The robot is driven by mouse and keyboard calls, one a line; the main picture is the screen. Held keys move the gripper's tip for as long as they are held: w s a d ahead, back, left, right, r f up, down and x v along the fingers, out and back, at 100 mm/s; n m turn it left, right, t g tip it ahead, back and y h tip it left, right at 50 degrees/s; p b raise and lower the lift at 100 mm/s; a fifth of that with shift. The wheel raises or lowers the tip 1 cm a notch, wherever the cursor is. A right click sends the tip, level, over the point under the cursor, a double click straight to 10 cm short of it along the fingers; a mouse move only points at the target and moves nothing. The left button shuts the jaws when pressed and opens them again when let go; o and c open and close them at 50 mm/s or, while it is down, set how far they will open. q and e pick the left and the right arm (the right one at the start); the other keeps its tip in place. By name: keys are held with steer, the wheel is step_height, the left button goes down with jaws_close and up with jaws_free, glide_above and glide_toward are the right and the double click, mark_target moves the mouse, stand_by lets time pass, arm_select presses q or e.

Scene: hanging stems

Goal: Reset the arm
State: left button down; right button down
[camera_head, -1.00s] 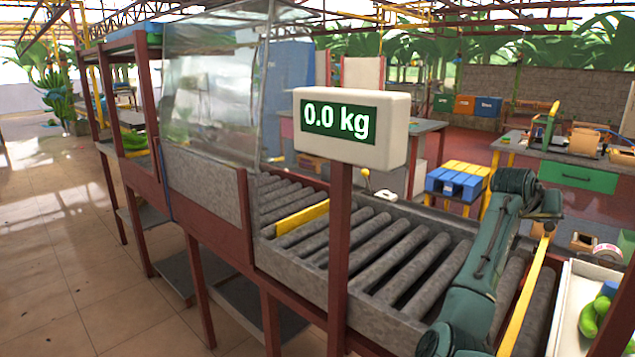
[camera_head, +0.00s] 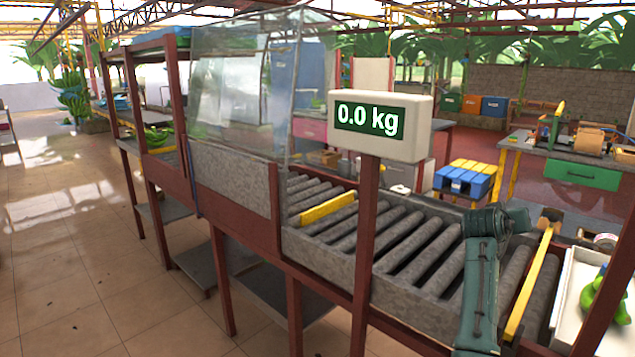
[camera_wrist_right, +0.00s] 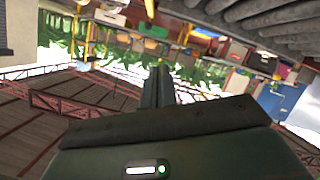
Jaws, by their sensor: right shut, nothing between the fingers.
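My green right arm (camera_head: 481,285) rises from the bottom edge of the head view, in front of the roller conveyor (camera_head: 405,240). It bends to the right at its top, and its gripper cannot be made out there. In the right wrist view, my right gripper (camera_wrist_right: 158,80) has its two dark fingers together, with nothing between them. They point into open air, and the picture is turned over, with the roof at the bottom. My left gripper and arm are not in view.
A scale display (camera_head: 380,125) reading 0.0 kg stands on a red post left of the arm. A yellow bar (camera_head: 530,280) crosses the rollers to its right. A white tray (camera_head: 567,300) with green bananas (camera_head: 604,298) is at the right edge. The tiled floor (camera_head: 60,270) is clear at left.

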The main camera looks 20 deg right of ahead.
steer(key=w+a+f+n+t+y+p, duration=0.1)
steer(key=w+a+f+n+t+y, duration=0.25)
steer(key=a+f, duration=0.6)
steer(key=a+f+n+t+y+p, duration=0.2)
steer(key=a+f+n+t+y, duration=0.3)
steer(key=a, duration=0.8)
arm_select(q)
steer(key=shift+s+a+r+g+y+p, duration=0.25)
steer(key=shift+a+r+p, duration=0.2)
steer(key=shift+p, duration=0.15)
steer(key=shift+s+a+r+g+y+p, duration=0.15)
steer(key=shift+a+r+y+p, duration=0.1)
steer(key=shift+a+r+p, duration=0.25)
arm_select(e)
steer(key=s+a+f+n+g+y, duration=0.1)
steer(key=s+a+f+y, duration=0.3)
steer(key=s+a, duration=0.6)
steer(key=s+a+f+n+g+y, duration=0.1)
steer(key=s+a+f+y, duration=0.3)
steer(key=a, duration=1.4)
steer(key=s+f, duration=0.3)
steer(key=s, duration=0.3)
steer(key=shift+s+a+n, duration=0.25)
steer(key=shift+a+n, duration=0.05)
steer(key=shift+n, duration=0.05)
steer(key=shift+f, duration=0.1)
